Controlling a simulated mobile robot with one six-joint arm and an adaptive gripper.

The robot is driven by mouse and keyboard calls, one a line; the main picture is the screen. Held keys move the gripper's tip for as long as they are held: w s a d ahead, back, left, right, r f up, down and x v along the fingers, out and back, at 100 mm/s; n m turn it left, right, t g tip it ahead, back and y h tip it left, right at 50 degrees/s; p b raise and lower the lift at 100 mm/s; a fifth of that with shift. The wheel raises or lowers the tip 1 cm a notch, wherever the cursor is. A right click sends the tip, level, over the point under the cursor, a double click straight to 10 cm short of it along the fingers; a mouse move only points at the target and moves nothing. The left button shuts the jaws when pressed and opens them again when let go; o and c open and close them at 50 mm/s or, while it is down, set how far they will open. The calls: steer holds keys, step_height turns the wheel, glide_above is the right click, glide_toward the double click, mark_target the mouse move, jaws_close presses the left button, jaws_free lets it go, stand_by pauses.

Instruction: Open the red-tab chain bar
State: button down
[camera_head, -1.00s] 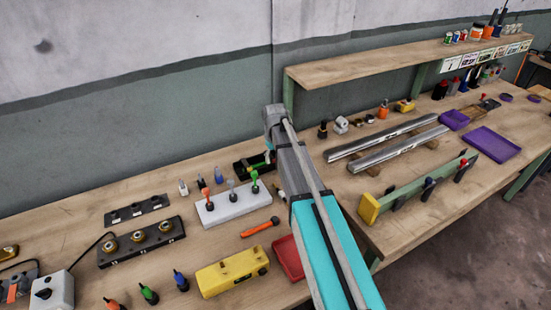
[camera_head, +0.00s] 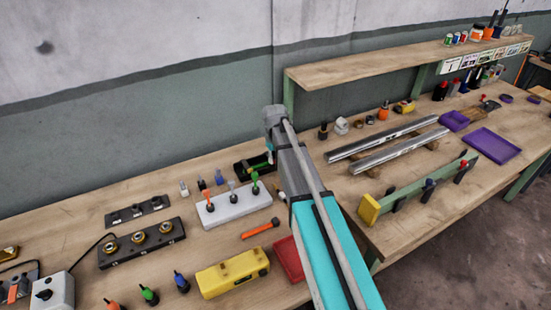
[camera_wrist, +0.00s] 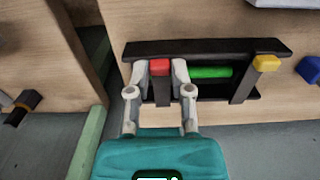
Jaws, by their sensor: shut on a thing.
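In the wrist view a dark bar frame (camera_wrist: 205,46) lies across the upper middle, with dark crosspieces at its ends. A red tab (camera_wrist: 160,67) sits at its left part. My gripper (camera_wrist: 160,73) has one pale finger on each side of the red tab and is shut on it. A green cylinder (camera_wrist: 210,72) lies inside the frame just right of the right finger. A yellow tab (camera_wrist: 266,62) tops the right crosspiece. Part of the left crosspiece is hidden by my fingers. In the head view my arm crosses the middle, and my gripper cannot be made out there.
A blue object (camera_wrist: 309,69) lies right of the frame. In the head view a white block (camera_head: 229,207) with coloured tools, a yellow case (camera_head: 232,273) and a red tray (camera_head: 289,260) are near my arm. Metal rails (camera_head: 390,150) and purple trays (camera_head: 492,146) lie to the right.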

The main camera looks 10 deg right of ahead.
mark_target(267, 152)
steer(key=shift+w+r, duration=0.15)
steer(key=shift+r, duration=0.05)
steer(key=shift+w+a+r+p, duration=0.1)
steer(key=shift+w+r+p, duration=0.3)
steer(key=shift+r+p, duration=0.5)
steer(key=shift+w+a+r+p, duration=0.2)
steer(key=shift+w+r+p, duration=0.4)
steer(key=shift+r+p, duration=0.1)
steer(key=shift+w+a+r+p, duration=0.15)
steer(key=shift+w+r+p, duration=0.2)
steer(key=shift+w, duration=0.2)
steer(key=shift+w+a+r+p, duration=0.1)
steer(key=shift+w+r+p, duration=0.2)
steer(key=shift+w, duration=0.2)
steer(key=shift+w+a+r, duration=0.1)
steer(key=shift+w+a, duration=0.1)
steer(key=shift+w, duration=0.4)
steer(key=shift+w+a+r, duration=0.1)
steer(key=shift+w+a, duration=0.05)
steer(key=shift+w, duration=0.4)
steer(key=c, duration=1.1)
jaws_free()
steer(key=shift+w+f, duration=0.15)
steer(key=o, duration=0.6)
steer(key=shift+s, duration=0.2)
